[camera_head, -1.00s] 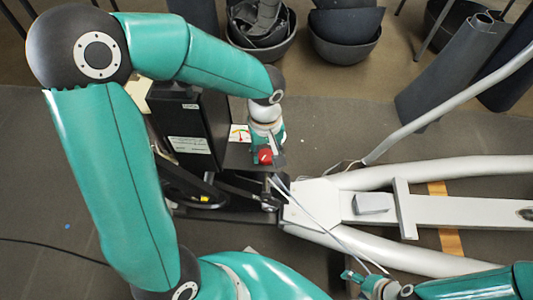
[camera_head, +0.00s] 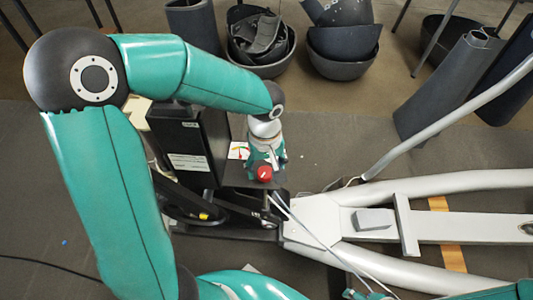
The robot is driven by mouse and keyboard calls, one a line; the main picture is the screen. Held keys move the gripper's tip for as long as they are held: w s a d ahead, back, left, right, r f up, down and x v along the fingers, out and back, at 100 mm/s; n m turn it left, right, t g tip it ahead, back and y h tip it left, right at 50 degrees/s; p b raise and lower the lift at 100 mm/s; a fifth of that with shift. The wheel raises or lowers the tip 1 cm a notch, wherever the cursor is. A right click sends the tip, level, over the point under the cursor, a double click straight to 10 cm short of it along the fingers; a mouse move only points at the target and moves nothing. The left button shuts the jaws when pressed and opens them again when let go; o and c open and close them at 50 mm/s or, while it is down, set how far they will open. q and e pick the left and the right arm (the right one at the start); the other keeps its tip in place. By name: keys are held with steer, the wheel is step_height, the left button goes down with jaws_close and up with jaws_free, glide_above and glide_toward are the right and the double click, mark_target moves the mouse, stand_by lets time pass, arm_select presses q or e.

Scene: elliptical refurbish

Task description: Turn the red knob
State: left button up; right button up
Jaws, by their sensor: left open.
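The red knob (camera_head: 264,174) shows as a small round red cap on a dark plate beside the black box of the elliptical machine. A small dial label with coloured marks (camera_head: 239,150) lies just left of it. My left gripper (camera_head: 264,163) is at the knob, directly above it in the picture, with its arm reaching in from the left. Its jaws are open; whether they touch the knob cannot be told. My right arm shows only in part at the lower right edge, and its gripper is cut off by the frame.
The elliptical's grey frame (camera_head: 430,226) runs to the right, with a slanted tube (camera_head: 450,115) rising from it. The black box (camera_head: 190,150) stands close left of the gripper. Bowls of dark parts (camera_head: 262,45) and a dark cylinder (camera_head: 445,90) stand behind on the floor.

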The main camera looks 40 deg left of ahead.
mark_target(266, 171)
arm_select(q)
step_height(266, 171, up, 11)
stand_by(0.4)
steer(key=shift+d, duration=0.1)
stand_by(0.3)
